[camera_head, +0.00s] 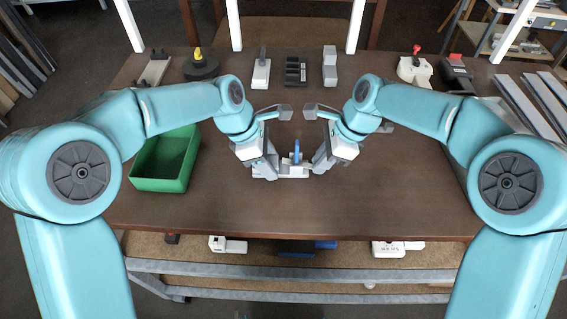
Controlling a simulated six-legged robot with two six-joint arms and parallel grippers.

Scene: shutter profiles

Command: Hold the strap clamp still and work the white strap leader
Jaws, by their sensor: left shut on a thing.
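A small pale clamp-like fixture (292,172) with an upright blue part (297,150) stands near the middle of the brown table; I take it to be the strap clamp. My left gripper (270,168) reaches in from the left and is shut on the fixture's left side. My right gripper (318,163) is close to the fixture's right side; whether it touches or is open is too small to tell. I cannot make out the white strap leader separately from the pale fixture and grippers.
A green open bin (160,184) stands at the left of the table. Several small devices line the back edge, including a black round base with a yellow top (200,66) and a white one with a red knob (414,70). Grey profiles (528,105) lie at right. The front right is clear.

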